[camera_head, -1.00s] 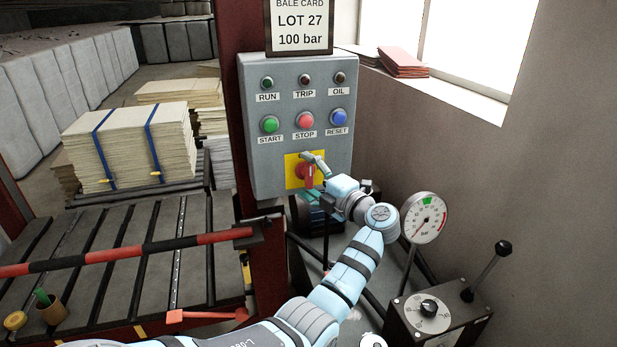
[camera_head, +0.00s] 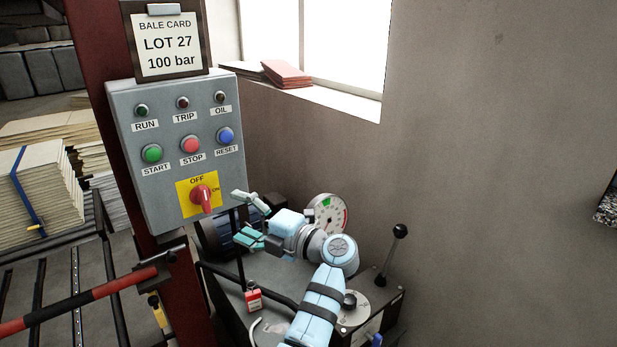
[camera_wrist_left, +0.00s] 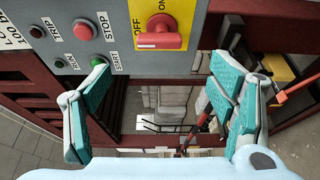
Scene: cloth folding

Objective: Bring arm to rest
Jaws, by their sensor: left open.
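My left gripper (camera_head: 246,218) is open and empty, to the right of and a little below the red rotary switch (camera_head: 202,198), clear of it. In the left wrist view its fingers (camera_wrist_left: 160,85) stand wide apart with nothing between them. The switch, also in the wrist view (camera_wrist_left: 158,41), sits on a yellow plate; its handle lies in line with the OFF mark. The grey control panel (camera_head: 117,110) carries the switch, lamps and buttons. My right gripper is not in view.
A pressure gauge (camera_head: 327,213) stands just behind my left wrist. A black-knobbed lever (camera_head: 393,255) rises to the right. A red-and-black bar (camera_head: 95,295) crosses at lower left. Bare wall (camera_head: 490,170) fills the right side.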

